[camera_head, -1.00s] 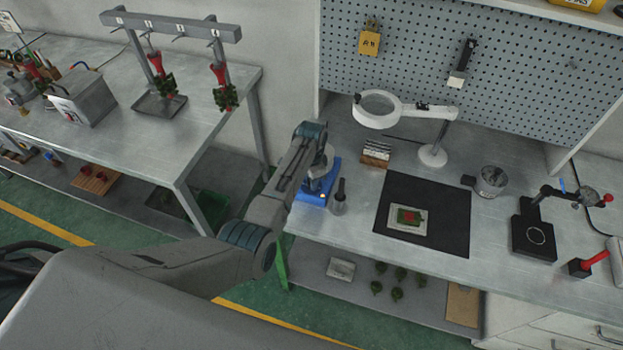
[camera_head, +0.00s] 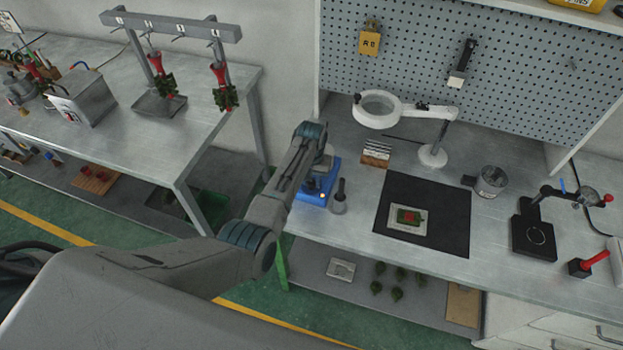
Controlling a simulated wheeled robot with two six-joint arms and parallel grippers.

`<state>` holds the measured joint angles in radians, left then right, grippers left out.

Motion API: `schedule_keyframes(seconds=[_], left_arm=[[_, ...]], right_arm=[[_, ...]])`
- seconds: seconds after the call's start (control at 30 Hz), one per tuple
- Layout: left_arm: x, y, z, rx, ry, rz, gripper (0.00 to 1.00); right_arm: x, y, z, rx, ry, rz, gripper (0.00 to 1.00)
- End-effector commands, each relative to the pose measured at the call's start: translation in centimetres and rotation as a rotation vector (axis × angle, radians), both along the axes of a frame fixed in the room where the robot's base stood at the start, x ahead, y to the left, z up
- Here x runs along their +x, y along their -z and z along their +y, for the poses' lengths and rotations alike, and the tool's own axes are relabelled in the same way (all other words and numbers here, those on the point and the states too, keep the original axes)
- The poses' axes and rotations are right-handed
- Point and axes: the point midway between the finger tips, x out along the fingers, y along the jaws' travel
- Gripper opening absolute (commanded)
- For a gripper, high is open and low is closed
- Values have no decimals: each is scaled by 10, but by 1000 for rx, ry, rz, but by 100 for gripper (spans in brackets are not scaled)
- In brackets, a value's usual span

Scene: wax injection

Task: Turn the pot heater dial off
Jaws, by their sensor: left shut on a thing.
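The pot heater is a blue box (camera_head: 331,184) at the left end of the right-hand bench, with a small orange light (camera_head: 322,196) on its front. My left arm reaches in from the left, and its wrist covers much of the heater. My left gripper (camera_head: 311,185) is at the heater's front, left of the light, pointing down. It is shut at the dial, which is hidden behind the gripper and wrist. My right gripper is not in view.
A dark grey tool (camera_head: 340,198) stands just right of the heater. A black mat (camera_head: 452,215) with a green and red piece, a white magnifier lamp (camera_head: 377,110) and a metal pot (camera_head: 491,181) are farther right. Bare bench lies in front of the mat.

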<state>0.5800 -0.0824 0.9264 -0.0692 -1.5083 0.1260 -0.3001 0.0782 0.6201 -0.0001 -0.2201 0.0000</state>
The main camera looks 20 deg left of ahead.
Motion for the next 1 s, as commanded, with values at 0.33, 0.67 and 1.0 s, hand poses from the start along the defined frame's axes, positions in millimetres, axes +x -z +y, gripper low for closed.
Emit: schedule_keyframes(seconds=[0.33, 0.67, 1.0], left_arm=[[1, -1, 0, 0, -323, -2, 5], [1, -1, 0, 0, -562, -2, 5], [1, -1, 0, 0, -676, -2, 5]], right_arm=[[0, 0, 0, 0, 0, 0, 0], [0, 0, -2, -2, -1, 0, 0], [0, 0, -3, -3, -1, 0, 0]])
